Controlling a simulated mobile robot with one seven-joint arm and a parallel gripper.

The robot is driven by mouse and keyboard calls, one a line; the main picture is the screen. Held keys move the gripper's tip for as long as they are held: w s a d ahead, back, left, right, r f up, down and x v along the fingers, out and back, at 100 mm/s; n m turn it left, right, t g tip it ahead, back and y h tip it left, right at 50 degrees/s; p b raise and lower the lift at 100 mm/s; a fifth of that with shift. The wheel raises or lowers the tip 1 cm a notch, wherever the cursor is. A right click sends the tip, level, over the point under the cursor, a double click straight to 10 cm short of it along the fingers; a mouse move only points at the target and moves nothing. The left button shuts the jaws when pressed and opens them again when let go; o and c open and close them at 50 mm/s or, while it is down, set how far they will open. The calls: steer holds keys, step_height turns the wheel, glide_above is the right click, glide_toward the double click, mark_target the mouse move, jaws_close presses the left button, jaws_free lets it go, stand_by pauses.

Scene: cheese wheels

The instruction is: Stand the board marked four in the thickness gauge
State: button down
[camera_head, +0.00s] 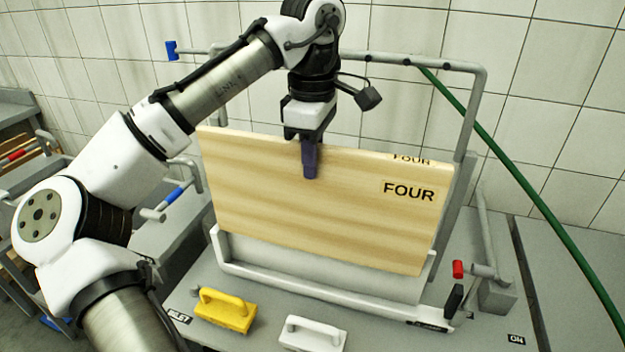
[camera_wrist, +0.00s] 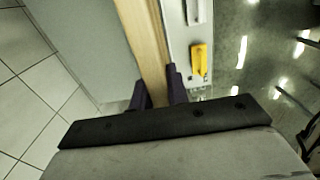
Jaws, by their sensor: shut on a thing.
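The wooden board marked FOUR (camera_head: 320,205) hangs upright, broad face forward. My gripper (camera_head: 310,170) points down and is shut on its top edge, a little left of the middle. In the wrist view the board's edge (camera_wrist: 150,45) runs between the two dark fingers (camera_wrist: 160,92). A pale grey trough with a low front rail (camera_head: 310,291), which looks like the thickness gauge, lies under the board. The board's lower edge shows above this rail, with a pale surface between them. I cannot tell whether the board touches the trough.
A yellow handled block (camera_head: 225,309) and a white one (camera_head: 313,334) lie in front of the trough. A grey pipe frame (camera_head: 476,110) rises behind the board. A red-tipped lever (camera_head: 459,269) stands at the right. A green hose (camera_head: 535,197) slants down the tiled wall.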

step_height(320, 180, up, 7)
steer(key=shift+r, duration=0.2)
steer(key=shift+r+p, duration=1.2)
steer(key=shift+p, duration=0.15)
steer(key=shift+s+f, duration=0.1)
